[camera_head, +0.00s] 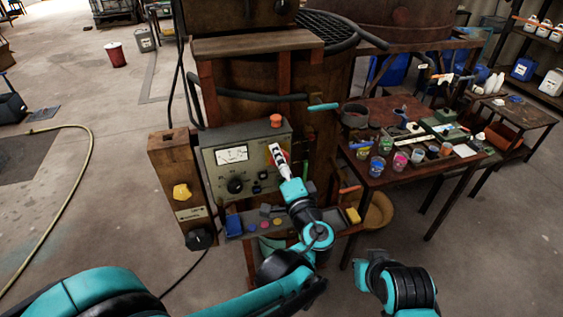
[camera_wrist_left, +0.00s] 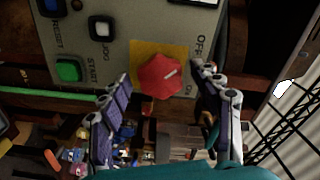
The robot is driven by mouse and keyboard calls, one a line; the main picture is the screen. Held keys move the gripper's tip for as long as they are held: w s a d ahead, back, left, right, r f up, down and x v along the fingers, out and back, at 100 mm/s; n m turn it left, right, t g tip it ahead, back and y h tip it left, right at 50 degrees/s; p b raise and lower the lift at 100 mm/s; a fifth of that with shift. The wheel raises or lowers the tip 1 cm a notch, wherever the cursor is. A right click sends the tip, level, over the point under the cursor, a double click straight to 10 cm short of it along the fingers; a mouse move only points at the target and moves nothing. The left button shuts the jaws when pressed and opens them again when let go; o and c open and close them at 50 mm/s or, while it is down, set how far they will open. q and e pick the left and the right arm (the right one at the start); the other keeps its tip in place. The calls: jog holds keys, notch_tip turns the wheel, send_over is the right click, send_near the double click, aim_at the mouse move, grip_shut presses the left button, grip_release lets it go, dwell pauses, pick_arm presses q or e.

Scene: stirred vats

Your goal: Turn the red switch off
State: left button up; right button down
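The red switch (camera_wrist_left: 158,77) is a faceted knob on a yellow square plate (camera_wrist_left: 143,48) in the left wrist view. Its white mark points right and slightly up, between the OFF label (camera_wrist_left: 200,46) and the ON label (camera_wrist_left: 187,91). My left gripper (camera_wrist_left: 161,78) is open, with one finger on each side of the knob. I cannot tell whether either finger touches it. In the head view my left gripper (camera_head: 279,154) is at the right side of the grey control panel (camera_head: 219,138) and mostly hides the switch.
A green START button (camera_wrist_left: 68,69), a white JOG button (camera_wrist_left: 101,28) and a blue button sit beside the switch. An orange-red button (camera_head: 276,120) tops the panel. A cluttered table (camera_head: 400,178) stands to the right. The floor at left is mostly open, with a hose.

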pick_arm(q)
jog(key=v, duration=1.2)
jog(key=a+f+n+g, duration=0.2)
jog(key=a+f+g, duration=0.15)
jog(key=a, duration=0.35)
jog(key=a+f+n+g, duration=0.2)
jog(key=a+f+g, duration=0.15)
jog(key=a, duration=0.45)
jog(key=s+a+f+n+g+h, duration=0.1)
jog(key=s+a+f+n+h, duration=0.1)
jog(key=s, duration=0.3)
jog(key=s+a+f+n+g+h, duration=0.2)
jog(key=s+a+f+n+h, duration=0.1)
jog(key=s+n, duration=0.1)
jog(key=shift+s+a+f+n+h, duration=0.2)
jog(key=shift+s+n+h, duration=0.1)
jog(key=shift+s, duration=0.4)
